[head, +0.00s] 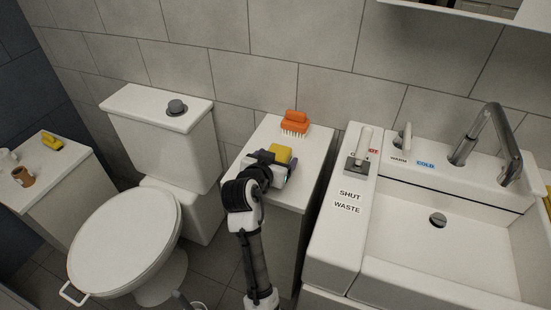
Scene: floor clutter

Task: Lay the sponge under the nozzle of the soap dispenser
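A yellow block that looks like the sponge (281,152) is at my gripper (272,161), over the white cabinet top between the toilet and the sink. My gripper's dark and white body covers its near side. I cannot tell whether the fingers are closed on it, or whether it rests on the cabinet. I cannot clearly make out a soap dispenser. Another yellow thing (547,202) is cut off at the right edge, beyond the basin.
An orange brush (295,123) stands behind my gripper on the white cabinet (315,150). The toilet (127,232) is left. The sink (438,262) with its tall faucet (487,140) is right. A brown cup (23,176) and a yellow item (52,142) are far left.

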